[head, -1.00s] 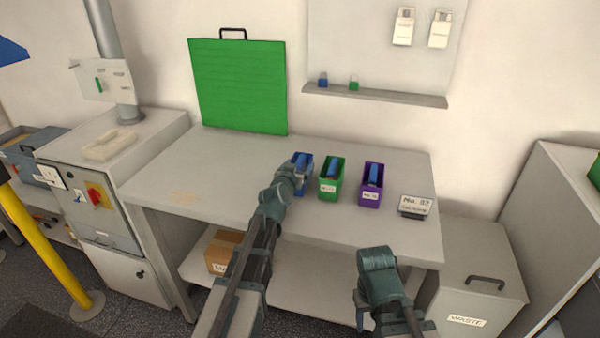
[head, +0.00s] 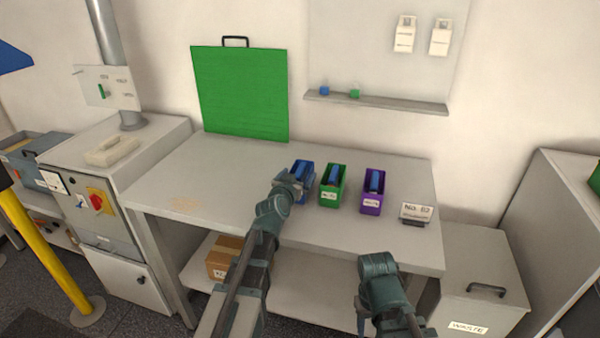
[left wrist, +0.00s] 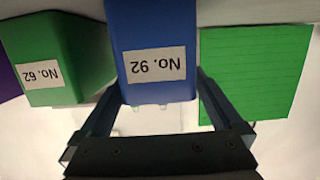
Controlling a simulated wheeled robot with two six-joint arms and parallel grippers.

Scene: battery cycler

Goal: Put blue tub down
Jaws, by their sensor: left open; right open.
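The blue tub (head: 306,169) stands upright on the workbench (head: 225,165), at the left end of a row with the green tub (head: 333,187) and the purple tub (head: 372,193). In the left wrist view the blue tub (left wrist: 155,35) shows its label "No. 92", upside down in the picture. My left gripper (head: 291,185) is open at the tub's near side. In the wrist view its fingers (left wrist: 158,90) lie on either side of the tub's labelled end; I cannot tell whether they touch it. My right gripper (head: 361,316) is low in front of the bench, partly hidden by its arm.
A "No. 92" sign (head: 416,213) stands right of the tubs. A green board (head: 240,93) leans at the back. A waste bin (head: 480,280) is beside the bench. The bench's left part is clear. A cardboard box (head: 224,256) sits on the lower shelf.

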